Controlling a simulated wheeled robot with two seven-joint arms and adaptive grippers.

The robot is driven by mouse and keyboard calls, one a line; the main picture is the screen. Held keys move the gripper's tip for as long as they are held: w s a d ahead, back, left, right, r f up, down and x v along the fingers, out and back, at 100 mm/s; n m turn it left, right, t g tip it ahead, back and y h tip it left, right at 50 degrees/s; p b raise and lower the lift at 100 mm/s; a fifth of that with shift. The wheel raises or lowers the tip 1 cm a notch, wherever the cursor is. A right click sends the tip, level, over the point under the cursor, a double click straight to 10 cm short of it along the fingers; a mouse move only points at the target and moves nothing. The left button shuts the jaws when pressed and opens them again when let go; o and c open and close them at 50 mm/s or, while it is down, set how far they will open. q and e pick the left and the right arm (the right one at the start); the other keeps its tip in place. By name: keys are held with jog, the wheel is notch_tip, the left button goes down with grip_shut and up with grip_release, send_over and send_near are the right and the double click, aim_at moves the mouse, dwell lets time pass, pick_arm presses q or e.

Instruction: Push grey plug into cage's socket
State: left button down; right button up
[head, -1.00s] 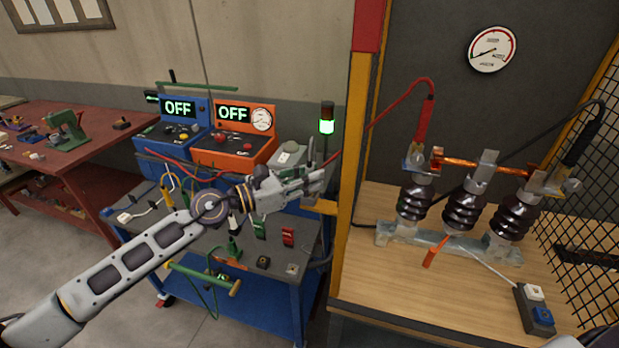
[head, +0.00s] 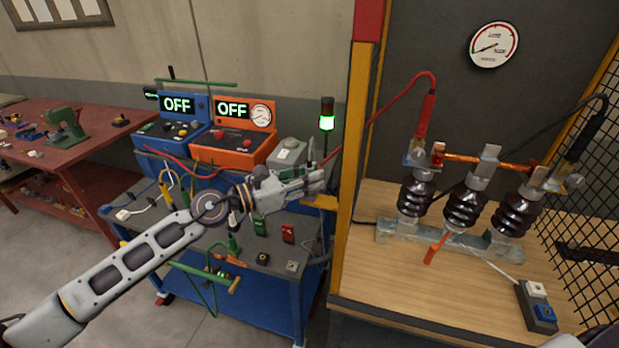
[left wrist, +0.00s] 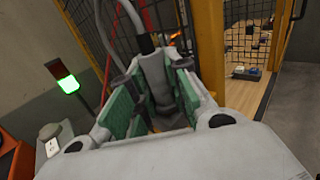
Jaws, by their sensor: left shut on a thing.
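My left gripper (head: 318,180) is beside the yellow corner post of the cage (head: 355,160), above the blue cart. In the left wrist view its green-padded fingers (left wrist: 150,95) are closed around the grey plug (left wrist: 157,78). A grey cable (left wrist: 140,38) rises from the plug's far end. The plug is mostly hidden by the fingers in the head view. A yellow bracket (head: 320,202) juts from the post just below the fingertips. I cannot make out the socket's opening, or whether the plug touches it. My right gripper is not in view.
The blue cart (head: 255,285) carries a blue box (head: 180,130) and an orange box (head: 233,138), both reading OFF. A green-lit signal tower (head: 327,122) stands close behind the gripper. Brown insulators (head: 464,207) stand on the cage's wooden floor (head: 400,285).

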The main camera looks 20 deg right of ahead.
pick_arm(q)
jog(key=shift+f, duration=0.15)
jog(key=c, duration=1.3)
grip_release()
jog(key=shift+a, duration=0.15)
jog(key=shift+s+a, duration=0.4)
jog(key=shift+a, duration=1.5)
jog(key=shift+s+a, duration=0.35)
jog(key=shift+a, duration=1.6)
jog(key=shift+s+a, duration=0.4)
jog(key=shift+a, duration=1.5)
